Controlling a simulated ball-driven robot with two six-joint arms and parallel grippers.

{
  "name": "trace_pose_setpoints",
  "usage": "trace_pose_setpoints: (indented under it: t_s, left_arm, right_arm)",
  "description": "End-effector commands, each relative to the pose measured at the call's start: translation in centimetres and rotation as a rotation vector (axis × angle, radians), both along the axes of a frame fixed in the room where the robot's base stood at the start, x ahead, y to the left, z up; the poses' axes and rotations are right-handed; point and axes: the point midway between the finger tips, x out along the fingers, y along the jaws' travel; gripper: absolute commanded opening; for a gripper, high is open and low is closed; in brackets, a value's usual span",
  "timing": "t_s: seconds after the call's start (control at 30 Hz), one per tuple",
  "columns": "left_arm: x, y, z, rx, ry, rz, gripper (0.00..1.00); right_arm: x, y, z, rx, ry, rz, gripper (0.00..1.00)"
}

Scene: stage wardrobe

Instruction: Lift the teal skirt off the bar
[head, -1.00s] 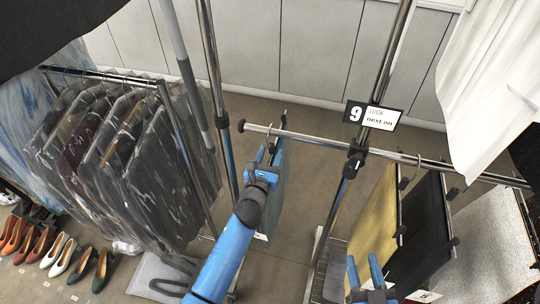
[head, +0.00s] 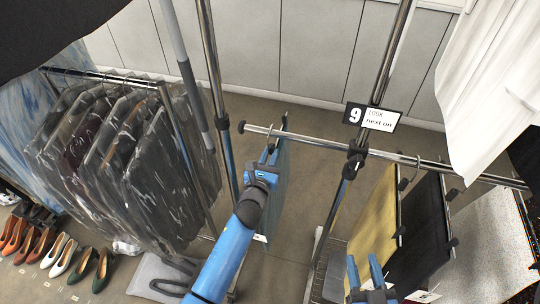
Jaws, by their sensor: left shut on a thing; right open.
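The teal skirt (head: 276,190) hangs nearly edge-on from a hanger at the left end of the chrome bar (head: 310,141). The hanger's hook (head: 269,133) is at the bar; whether it still touches the bar is too small to tell. My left gripper (head: 264,170) is shut at the top of the skirt's hanger, just below the bar, and covers part of it.
A mustard skirt (head: 376,225), a black skirt (head: 418,235) and a pale grey skirt (head: 490,240) hang further right on the bar. A sign (head: 371,117) is on the upright. Bagged garments (head: 120,165) hang at left, above shoes (head: 60,255).

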Motion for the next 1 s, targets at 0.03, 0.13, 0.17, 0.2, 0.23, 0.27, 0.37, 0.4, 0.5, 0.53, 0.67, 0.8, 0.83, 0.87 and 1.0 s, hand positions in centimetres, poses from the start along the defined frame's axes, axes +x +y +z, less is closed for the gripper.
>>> trace_pose_setpoints:
  t_s: [0.03,0.13,0.17,0.2,0.23,0.27,0.37,0.4,0.5,0.53,0.67,0.8,0.83,0.87,1.0]
  left_arm:
    - [0.0,0.0,0.5,-0.001,-0.004,-0.001,0.0]
    - [0.0,0.0,0.9,-0.002,-0.005,-0.001,0.0]
    - [0.0,0.0,1.0,-0.002,-0.005,-0.001,0.0]
    - [0.0,0.0,1.1,-0.002,-0.004,-0.001,0.0]
    - [0.0,0.0,1.2,-0.002,-0.004,-0.001,0.0]
    - [0.0,0.0,1.3,-0.002,-0.004,-0.001,0.0]
    - [0.0,-0.1,1.6,-0.002,-0.004,-0.001,0.0]
    - [0.0,-0.1,1.8,-0.002,-0.004,-0.001,0.0]
    - [0.0,0.0,2.1,-0.002,-0.004,-0.001,0.0]
    - [0.0,0.0,2.2,-0.003,-0.005,-0.001,0.0]
    - [0.0,0.0,2.6,-0.002,-0.006,-0.001,0.0]
    - [0.0,-0.1,3.0,-0.002,-0.006,-0.002,0.0]
    - [0.0,-0.1,3.1,-0.002,-0.006,-0.002,0.0]
    - [0.0,-0.1,3.2,-0.003,-0.005,-0.002,0.0]
    - [0.0,-0.1,3.4,-0.003,-0.005,-0.002,0.0]
  right_arm:
    - [0.0,0.0,0.4,0.0,0.0,0.0,0.43]
    - [0.0,0.0,0.8,0.0,0.0,0.0,0.43]
    - [0.0,0.0,0.9,0.0,0.0,0.0,0.43]
    - [0.0,0.0,1.0,0.0,0.0,0.0,0.43]
    - [0.0,0.0,1.1,0.0,0.0,0.0,0.43]
    - [0.0,0.0,1.2,0.0,0.0,0.0,0.43]
    - [0.0,0.0,1.6,0.0,0.0,0.0,0.43]
    - [0.0,0.0,1.7,0.0,0.0,0.0,0.43]
    - [0.0,0.0,2.1,0.0,0.0,0.0,0.43]
    - [0.0,0.0,2.2,0.0,0.0,0.0,0.43]
    - [0.0,0.0,2.6,0.0,0.0,0.0,0.43]
    - [0.0,0.0,3.1,0.0,0.0,0.0,0.43]
    - [0.0,0.0,3.2,0.0,0.0,0.0,0.43]
    - [0.0,0.0,3.3,0.0,0.0,0.0,0.43]
    - [0.0,0.0,3.5,0.0,0.0,0.0,0.43]
